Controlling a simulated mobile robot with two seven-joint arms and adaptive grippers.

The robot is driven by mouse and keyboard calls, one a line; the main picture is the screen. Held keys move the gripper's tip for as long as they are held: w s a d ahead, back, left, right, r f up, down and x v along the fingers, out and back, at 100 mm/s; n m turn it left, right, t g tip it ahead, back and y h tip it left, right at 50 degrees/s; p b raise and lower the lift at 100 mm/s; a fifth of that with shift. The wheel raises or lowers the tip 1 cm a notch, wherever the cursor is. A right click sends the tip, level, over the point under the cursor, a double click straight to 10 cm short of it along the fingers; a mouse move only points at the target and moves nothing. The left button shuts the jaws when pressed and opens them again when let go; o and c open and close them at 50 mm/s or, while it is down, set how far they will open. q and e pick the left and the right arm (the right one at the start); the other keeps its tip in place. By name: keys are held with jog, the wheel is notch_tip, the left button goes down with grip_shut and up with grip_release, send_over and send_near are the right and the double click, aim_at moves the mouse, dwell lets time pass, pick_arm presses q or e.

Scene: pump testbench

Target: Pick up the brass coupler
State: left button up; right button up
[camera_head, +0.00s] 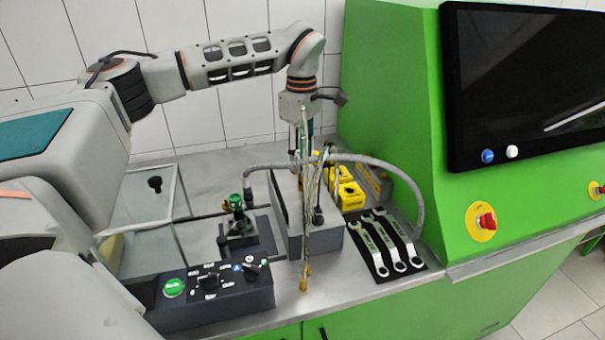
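My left gripper (304,152) points down above the grey block (318,240) on the metal bench. Its fingers are small, dark and partly covered by hoses and cables, so I cannot tell whether they are open or hold anything. A small brass-coloured end piece (303,284) shows at the foot of a thin tan bundle (309,225), in front of the grey block near the bench's front edge. It may be the brass coupler, but it is too small to be sure. The gripper is well above and behind it. My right gripper is not in view.
A grey hose (385,169) arches over the block. Wrenches (385,242) lie on a black mat at right, with yellow parts (350,195) behind. A green-knobbed valve (237,215) and a control box (215,292) stand left. A green cabinet (400,110) with a screen bounds the right.

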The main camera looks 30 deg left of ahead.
aim_at(303, 170)
pick_arm(q)
notch_tip(303, 170, down, 6)
jog(key=shift+w+d+f+p, duration=0.1)
jog(key=shift+p, duration=0.25)
grip_shut()
